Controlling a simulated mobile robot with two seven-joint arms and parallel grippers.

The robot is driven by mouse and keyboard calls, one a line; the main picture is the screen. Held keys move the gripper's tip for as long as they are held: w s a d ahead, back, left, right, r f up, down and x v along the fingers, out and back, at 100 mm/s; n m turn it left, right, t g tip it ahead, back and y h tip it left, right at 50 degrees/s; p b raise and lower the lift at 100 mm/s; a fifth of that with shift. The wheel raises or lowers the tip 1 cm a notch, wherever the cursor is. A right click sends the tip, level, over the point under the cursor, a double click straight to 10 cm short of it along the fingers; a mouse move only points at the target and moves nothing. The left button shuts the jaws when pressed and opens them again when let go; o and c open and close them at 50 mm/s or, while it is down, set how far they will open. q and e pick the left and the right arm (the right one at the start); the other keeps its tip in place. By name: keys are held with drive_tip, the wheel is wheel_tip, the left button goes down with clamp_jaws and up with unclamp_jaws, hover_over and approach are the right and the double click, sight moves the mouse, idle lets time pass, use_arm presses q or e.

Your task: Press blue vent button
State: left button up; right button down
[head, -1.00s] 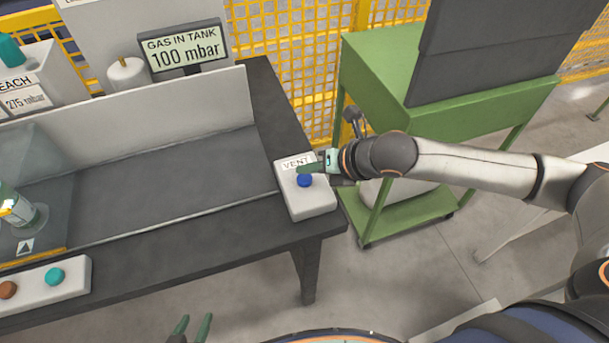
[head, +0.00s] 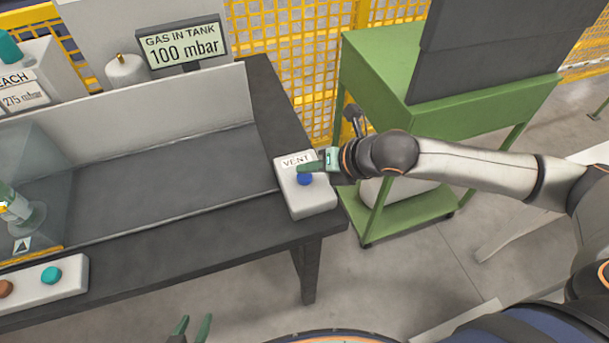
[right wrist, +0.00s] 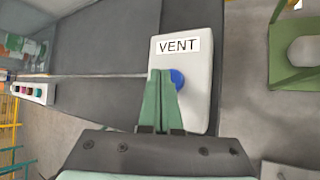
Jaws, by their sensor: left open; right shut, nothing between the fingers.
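The blue vent button (head: 305,180) sits on a white box labelled VENT (head: 309,202) at the right end of the dark table. My right gripper (head: 303,168) is shut and empty, with its green fingertips over the box just beside the button. In the right wrist view the shut fingers (right wrist: 160,75) partly cover the left side of the blue button (right wrist: 177,79). Whether they touch it or hover above it I cannot tell. My left gripper (head: 191,328) is open and empty at the bottom edge of the head view, in front of the table.
A display reading GAS IN TANK 100 mbar (head: 184,44) stands at the back of the table (head: 170,180). Another white box (head: 30,283) with teal and brown buttons is at front left. A green cart (head: 390,75) stands to the right, before a yellow fence (head: 285,50).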

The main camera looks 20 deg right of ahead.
sight(309, 179)
drive_tip(key=shift+f+b, duration=0.85)
drive_tip(key=shift+b, duration=0.05)
idle(1.0)
drive_tip(key=shift+r, duration=0.1)
drive_tip(key=shift+r+p, duration=0.45)
drive_tip(key=shift+r, duration=0.5)
drive_tip(key=shift+r, duration=0.15)
drive_tip(key=shift+r+p, duration=1.25)
drive_tip(key=shift+r, duration=1.2)
